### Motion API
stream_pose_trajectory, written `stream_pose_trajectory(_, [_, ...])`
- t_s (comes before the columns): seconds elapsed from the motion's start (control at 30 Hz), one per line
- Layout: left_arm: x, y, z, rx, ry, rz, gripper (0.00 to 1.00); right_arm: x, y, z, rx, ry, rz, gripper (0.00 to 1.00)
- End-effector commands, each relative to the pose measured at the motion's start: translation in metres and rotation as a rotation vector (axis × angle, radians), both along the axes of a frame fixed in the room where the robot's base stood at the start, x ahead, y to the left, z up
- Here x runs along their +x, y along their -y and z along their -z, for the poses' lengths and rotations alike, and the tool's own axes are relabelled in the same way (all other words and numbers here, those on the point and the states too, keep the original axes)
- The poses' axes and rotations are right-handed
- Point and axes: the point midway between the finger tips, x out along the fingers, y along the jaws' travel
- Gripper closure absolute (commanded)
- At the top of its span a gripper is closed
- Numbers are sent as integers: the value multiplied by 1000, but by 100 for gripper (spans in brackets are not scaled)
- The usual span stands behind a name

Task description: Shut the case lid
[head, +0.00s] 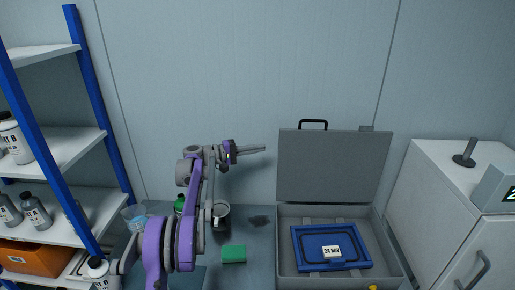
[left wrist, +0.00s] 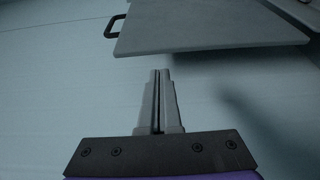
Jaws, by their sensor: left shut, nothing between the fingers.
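The grey case (head: 287,262) stands on the bench at the right of the head view. Its lid (head: 333,168) is open and stands about upright, with a black handle (head: 313,122) on its top edge. A blue item with a "24 NOV" label (head: 332,252) lies inside the case. My left gripper (head: 262,149) is shut and empty, left of the lid near its upper part and apart from it. In the left wrist view the shut fingers (left wrist: 158,75) point toward the lid (left wrist: 200,22), whose handle (left wrist: 114,26) also shows. My right gripper is not in view.
A green block (head: 233,254), a dark mug (head: 222,222) and a green-capped bottle (head: 180,205) are on the bench left of the case. Shelves with bottles (head: 60,150) stand at the far left. A white cabinet (head: 440,200) stands right of the case.

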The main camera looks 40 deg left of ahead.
Motion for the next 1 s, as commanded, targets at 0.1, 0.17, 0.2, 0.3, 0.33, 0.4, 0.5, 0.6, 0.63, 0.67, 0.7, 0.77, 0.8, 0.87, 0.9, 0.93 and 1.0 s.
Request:
stream_pose_trajectory(0.1, [20,14,-2,0,1,3,100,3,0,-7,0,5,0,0])
stream_pose_trajectory(0.17, [29,20,-2,1,1,3,100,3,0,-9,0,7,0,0])
stream_pose_trajectory(0.2, [34,23,-2,1,1,3,100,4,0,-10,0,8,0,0])
stream_pose_trajectory(0.3, [45,31,-1,1,1,2,100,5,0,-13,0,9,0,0])
stream_pose_trajectory(0.33, [47,32,-1,1,1,2,100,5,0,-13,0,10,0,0])
stream_pose_trajectory(0.4, [51,34,0,1,0,1,100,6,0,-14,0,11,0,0])
stream_pose_trajectory(0.5, [54,36,0,1,0,-1,100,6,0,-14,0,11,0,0])
stream_pose_trajectory(0.6, [55,37,1,1,-1,-1,100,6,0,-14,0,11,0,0])
stream_pose_trajectory(0.63, [55,37,1,1,-2,-1,100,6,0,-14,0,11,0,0])
stream_pose_trajectory(0.67, [55,37,1,1,-2,-1,100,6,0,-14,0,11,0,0])
stream_pose_trajectory(0.7, [55,37,1,1,-2,-1,100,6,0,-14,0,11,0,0])
stream_pose_trajectory(0.77, [55,37,1,1,-2,-1,100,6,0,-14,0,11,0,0])
stream_pose_trajectory(0.8, [55,37,1,1,-2,0,100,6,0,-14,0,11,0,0])
stream_pose_trajectory(0.87, [54,37,1,2,0,0,100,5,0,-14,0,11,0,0])
stream_pose_trajectory(0.9, [54,37,1,3,2,0,100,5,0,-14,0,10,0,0])
stream_pose_trajectory(0.93, [53,38,1,5,5,0,100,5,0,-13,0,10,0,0])
stream_pose_trajectory(1.0, [50,40,0,12,14,0,100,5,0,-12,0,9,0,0])
